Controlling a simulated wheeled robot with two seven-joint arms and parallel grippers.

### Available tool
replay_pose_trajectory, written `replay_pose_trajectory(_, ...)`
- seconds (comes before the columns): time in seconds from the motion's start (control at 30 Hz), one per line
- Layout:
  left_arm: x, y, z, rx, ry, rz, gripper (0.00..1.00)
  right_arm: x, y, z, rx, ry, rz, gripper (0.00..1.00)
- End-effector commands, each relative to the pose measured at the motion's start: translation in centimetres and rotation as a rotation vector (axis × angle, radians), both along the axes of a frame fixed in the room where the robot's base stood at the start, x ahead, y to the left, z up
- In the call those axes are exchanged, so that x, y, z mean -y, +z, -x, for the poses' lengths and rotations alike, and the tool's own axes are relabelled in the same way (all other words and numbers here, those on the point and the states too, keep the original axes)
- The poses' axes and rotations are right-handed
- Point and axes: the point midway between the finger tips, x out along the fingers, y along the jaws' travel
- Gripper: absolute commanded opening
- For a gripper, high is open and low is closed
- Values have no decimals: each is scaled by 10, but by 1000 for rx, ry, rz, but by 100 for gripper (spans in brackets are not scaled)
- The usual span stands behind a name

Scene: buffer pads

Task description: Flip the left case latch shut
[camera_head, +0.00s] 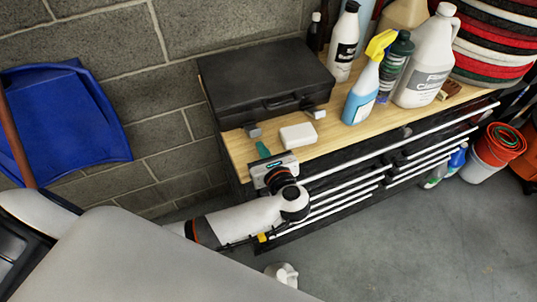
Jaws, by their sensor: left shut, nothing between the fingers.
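A black case (262,82) lies with its lid down on the wooden top of a tool cabinet (232,146). The left case latch (253,130) is a small grey tab that sticks out at the lower front edge of the case. The right latch (316,113) sticks out in a similar way. The case handle is between them. My left gripper (263,150) is shut and empty, just in front of and slightly right of the left latch. Its teal fingertip looks a little apart from the latch. My right gripper is not in view.
A white block (298,134) lies on the cabinet top close to the right of my left gripper. A yellow-topped spray bottle (363,95) and a white jug (425,70) stand to the right. A brick wall is behind.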

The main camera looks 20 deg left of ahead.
Motion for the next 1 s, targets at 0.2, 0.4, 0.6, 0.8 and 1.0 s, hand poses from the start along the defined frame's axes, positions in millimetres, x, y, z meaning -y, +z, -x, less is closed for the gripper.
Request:
replay_pose_trajectory(0.2,-13,-4,-13,0,-2,0,0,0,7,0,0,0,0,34)
replay_pose_trajectory(0.4,-15,-6,-15,-1,-2,2,0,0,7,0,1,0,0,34)
replay_pose_trajectory(0.6,-14,-6,-14,-1,-2,2,0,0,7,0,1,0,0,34)
replay_pose_trajectory(0.8,-14,-5,-14,-12,0,17,0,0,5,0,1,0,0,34)
replay_pose_trajectory(1.0,-14,-2,-15,-33,-1,40,0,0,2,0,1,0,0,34)
